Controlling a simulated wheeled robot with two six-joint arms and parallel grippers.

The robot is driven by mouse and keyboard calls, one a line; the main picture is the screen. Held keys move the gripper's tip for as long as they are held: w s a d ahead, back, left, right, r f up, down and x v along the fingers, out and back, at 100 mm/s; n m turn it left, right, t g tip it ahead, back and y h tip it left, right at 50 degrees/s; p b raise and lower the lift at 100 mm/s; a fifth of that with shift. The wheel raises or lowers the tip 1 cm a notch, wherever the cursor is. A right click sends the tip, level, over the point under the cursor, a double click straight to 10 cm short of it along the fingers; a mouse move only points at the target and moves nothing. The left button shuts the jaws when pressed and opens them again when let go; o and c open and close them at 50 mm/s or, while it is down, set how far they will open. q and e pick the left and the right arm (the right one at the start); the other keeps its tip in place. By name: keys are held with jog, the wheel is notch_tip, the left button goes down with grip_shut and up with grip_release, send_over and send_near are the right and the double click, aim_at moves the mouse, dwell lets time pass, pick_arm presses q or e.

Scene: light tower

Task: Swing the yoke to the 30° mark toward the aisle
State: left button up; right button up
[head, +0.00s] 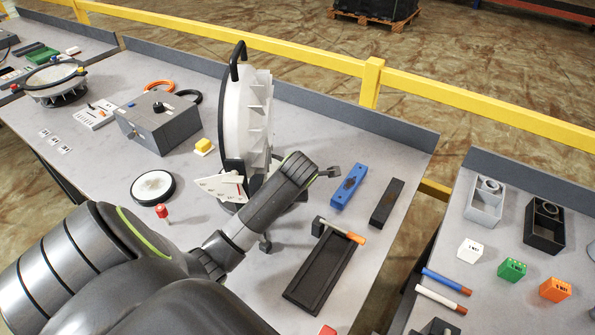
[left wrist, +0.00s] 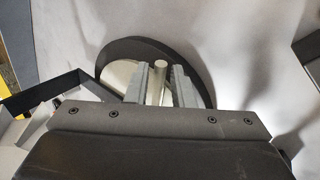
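The lamp (head: 255,105), with a white ribbed body, stands upright in its black curved yoke (head: 223,125) mid-table in the head view. A white marked plate (head: 215,186) with a red line is low on its front side. Its marks are too small to read. My left arm crosses in front of the lamp's base and hides part of it; the fingertips cannot be made out there. In the left wrist view my left gripper (left wrist: 166,78) has its fingers apart, with a pale rod (left wrist: 159,70) between them and a gap at the right finger. My right gripper is not in view.
A grey box (head: 158,122), yellow block (head: 204,146), round black-rimmed disc (head: 153,187) and red knob (head: 161,211) stand left of the lamp. A yellow rail (head: 320,62) runs behind.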

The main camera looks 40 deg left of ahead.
pick_arm(q)
jog(key=p+v, duration=0.3)
jog(key=v, duration=1.3)
jog(key=shift+r+p, duration=0.15)
jog(key=shift+p, duration=0.2)
jog(key=shift+d, duration=0.15)
